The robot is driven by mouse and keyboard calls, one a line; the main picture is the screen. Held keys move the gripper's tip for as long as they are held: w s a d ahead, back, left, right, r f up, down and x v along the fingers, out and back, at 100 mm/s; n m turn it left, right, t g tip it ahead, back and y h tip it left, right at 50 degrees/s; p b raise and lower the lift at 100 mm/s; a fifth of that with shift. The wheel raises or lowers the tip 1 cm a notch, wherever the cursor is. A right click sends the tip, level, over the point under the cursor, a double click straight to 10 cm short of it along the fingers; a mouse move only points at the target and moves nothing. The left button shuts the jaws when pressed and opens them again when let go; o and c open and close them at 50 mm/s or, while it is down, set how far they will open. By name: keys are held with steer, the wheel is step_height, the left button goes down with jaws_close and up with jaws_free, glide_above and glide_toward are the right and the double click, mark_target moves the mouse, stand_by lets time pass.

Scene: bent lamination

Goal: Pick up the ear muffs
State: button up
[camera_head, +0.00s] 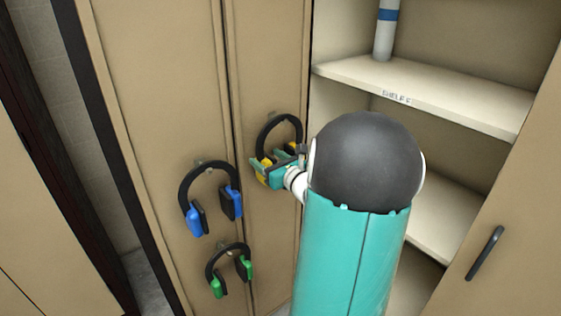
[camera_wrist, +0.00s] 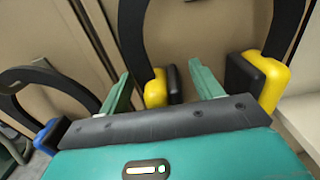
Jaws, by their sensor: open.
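Yellow ear muffs (camera_head: 280,117) with a black band hang on the tan cabinet door, partly hidden by my gripper in the head view. My gripper (camera_head: 272,165) is open at the lower part of these ear muffs. In the wrist view, one yellow and black cup (camera_wrist: 156,88) shows between the two green fingers of my gripper (camera_wrist: 162,85). The other yellow cup (camera_wrist: 272,82) is to the right, outside the right finger. Whether a finger touches the cup cannot be told. Blue ear muffs (camera_head: 195,221) and green ear muffs (camera_head: 217,287) hang on the neighbouring door panel.
The door panels (camera_head: 165,90) stand behind the ear muffs. To the right is an open cabinet with a shelf (camera_head: 440,90) holding a white bottle or tube (camera_head: 385,35) with a blue band. Another door with a dark handle (camera_head: 485,253) is at the right.

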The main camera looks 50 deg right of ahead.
steer(key=shift+x, duration=0.8)
steer(key=c, duration=1.2)
steer(key=shift+r, duration=0.1)
